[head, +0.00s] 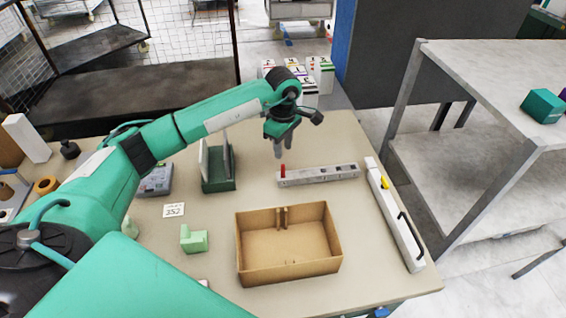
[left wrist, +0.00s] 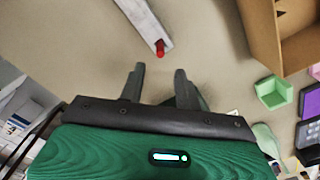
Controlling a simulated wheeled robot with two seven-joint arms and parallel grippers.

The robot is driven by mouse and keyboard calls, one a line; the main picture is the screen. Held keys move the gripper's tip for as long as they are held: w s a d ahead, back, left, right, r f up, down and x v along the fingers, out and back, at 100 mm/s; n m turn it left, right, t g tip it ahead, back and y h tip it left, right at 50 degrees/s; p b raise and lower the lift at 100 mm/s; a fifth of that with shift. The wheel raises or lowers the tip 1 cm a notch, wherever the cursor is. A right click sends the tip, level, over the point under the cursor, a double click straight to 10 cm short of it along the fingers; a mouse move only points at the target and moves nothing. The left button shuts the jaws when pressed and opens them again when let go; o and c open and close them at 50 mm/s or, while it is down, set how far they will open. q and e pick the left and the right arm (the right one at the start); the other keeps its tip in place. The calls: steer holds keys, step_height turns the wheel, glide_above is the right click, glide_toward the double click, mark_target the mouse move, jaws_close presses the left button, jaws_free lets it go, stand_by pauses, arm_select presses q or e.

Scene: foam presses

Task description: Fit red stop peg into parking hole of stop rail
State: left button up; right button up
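The grey stop rail (head: 325,174) lies on the table behind the cardboard box. The small red stop peg (head: 283,170) stands upright at the rail's left end; I cannot tell how deep it sits. In the left wrist view the red peg (left wrist: 160,47) is at the near end of the rail (left wrist: 143,18), just beyond my fingertips. My left gripper (head: 279,155) points down above and behind the peg, apart from it. Its fingers (left wrist: 158,72) are open with nothing between them. My right gripper is not in view.
An open cardboard box (head: 290,272) stands in front of the rail. A long white bar (head: 397,220) with a black handle lies to the right. A green rack (head: 219,178) with upright plates and a light green block (head: 193,239) are at left. Bare table surrounds the rail.

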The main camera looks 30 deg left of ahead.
arm_select(q)
step_height(320, 180, up, 4)
steer(key=shift+f+b, duration=0.2)
steer(key=shift+b, duration=0.1)
steer(key=shift+s+f, duration=0.1)
stand_by(0.3)
